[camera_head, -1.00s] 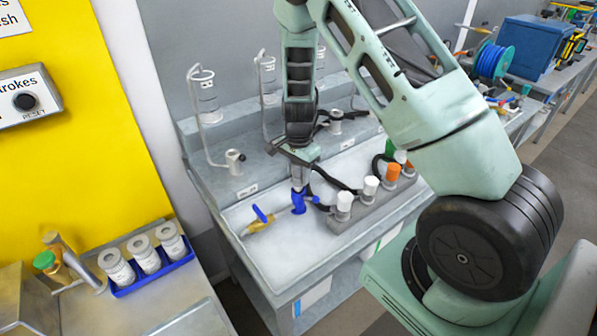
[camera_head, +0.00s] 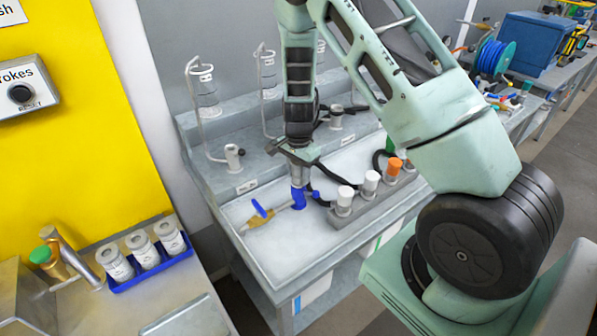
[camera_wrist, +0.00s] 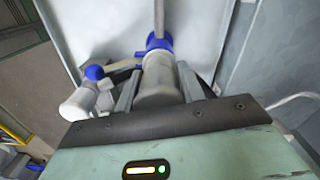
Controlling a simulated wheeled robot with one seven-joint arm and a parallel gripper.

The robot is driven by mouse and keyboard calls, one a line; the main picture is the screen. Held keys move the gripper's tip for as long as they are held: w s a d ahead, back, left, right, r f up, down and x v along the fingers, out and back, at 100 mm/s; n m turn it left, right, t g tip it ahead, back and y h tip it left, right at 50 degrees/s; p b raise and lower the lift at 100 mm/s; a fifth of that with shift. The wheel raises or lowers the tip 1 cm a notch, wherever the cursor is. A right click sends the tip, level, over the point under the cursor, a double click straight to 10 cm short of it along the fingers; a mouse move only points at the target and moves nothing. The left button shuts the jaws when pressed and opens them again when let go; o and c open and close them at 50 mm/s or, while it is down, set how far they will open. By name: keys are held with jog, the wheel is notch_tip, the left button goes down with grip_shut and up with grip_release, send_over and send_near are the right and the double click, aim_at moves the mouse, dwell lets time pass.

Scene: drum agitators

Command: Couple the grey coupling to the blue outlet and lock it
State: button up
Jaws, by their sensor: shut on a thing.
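My gripper (camera_head: 297,158) points straight down over the bench and is shut on the grey coupling (camera_head: 297,174). In the wrist view the grey coupling (camera_wrist: 160,78) stands between my two fingers. The blue outlet (camera_head: 298,199) is directly below the coupling, on a pipe above the pale tray. In the wrist view the blue outlet (camera_wrist: 158,42) shows at the coupling's far end. The two look lined up and touching or nearly so; I cannot tell whether they are seated or locked. A brass valve with a blue lever (camera_head: 260,208) is left of the outlet.
A rack with white caps (camera_head: 344,197) and an orange cap (camera_head: 395,165) stands close to the right, with dark hoses near my gripper. Wire stands (camera_head: 205,105) rise at the back. Grey canisters in a blue tray (camera_head: 152,272) are on the left bench.

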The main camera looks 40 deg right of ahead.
jog(key=shift+f, duration=0.3)
dwell(0.4)
jog(key=o, duration=1.3)
jog(key=shift+c, duration=0.3)
notch_tip(320, 180, up, 10)
jog(key=p, duration=0.7)
jog(key=shift+r+p, duration=0.1)
jog(key=shift+p, duration=0.3)
